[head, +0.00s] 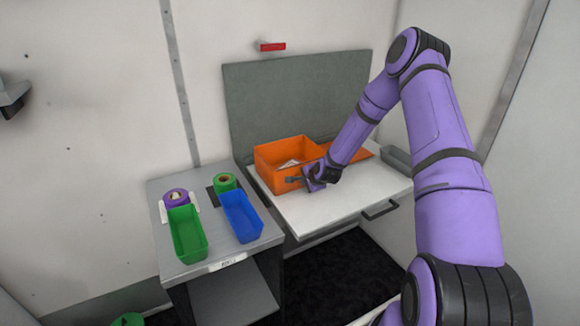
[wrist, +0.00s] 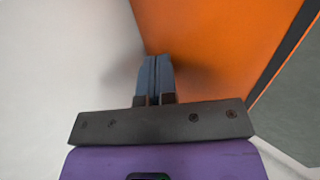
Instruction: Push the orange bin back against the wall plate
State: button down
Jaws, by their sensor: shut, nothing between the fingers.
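The orange bin (head: 270,158) stands on the white worktop (head: 318,214), in front of the grey wall plate (head: 290,95). A pale item (head: 289,163) lies inside it. My gripper (head: 291,180) is shut and empty, with its fingertips at the bin's front face. In the wrist view the shut fingers (wrist: 155,75) point at the orange bin wall (wrist: 215,45); I cannot tell whether they touch it. The gap between the bin's back and the plate is hidden. My arm covers part of the bin's right side.
A flat orange piece (head: 357,153) and a grey tray (head: 396,157) lie at the right of the worktop. The left cabinet holds a green bin (head: 187,236), a blue bin (head: 242,217), and purple (head: 175,194) and green (head: 225,181) rolls. The worktop's front is clear.

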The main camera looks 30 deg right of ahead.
jog(key=shift+w+a, duration=0.1)
jog(key=shift+w, duration=2.55)
jog(key=shift+s, duration=4.6)
jog(key=s+a+r+n+g, duration=0.1)
jog(key=s+a+r+n, duration=0.25)
jog(key=r, duration=0.65)
jog(key=s+a+r+n+g+h, duration=0.15)
jog(key=s+r+n, duration=0.25)
jog(key=r, duration=0.7)
jog(key=s+a+r+n+y, duration=0.1)
jog(key=s+a+r+n, duration=0.25)
jog(key=r, duration=0.65)
jog(key=s+a+r+n, duration=0.2)
jog(key=s+r, duration=0.2)
jog(key=s, duration=0.6)
jog(key=s+a+r+n+g, duration=0.1)
jog(key=s+a+r+n, duration=0.1)
jog(key=s+r, duration=0.3)
jog(key=s+a+r+n, duration=0.2)
jog(key=s+r, duration=0.2)
jog(key=s, duration=1)
jog(key=shift+s+a+r+n, duration=0.15)
jog(key=shift+s+r+n, duration=0.15)
jog(key=shift+s, duration=0.05)
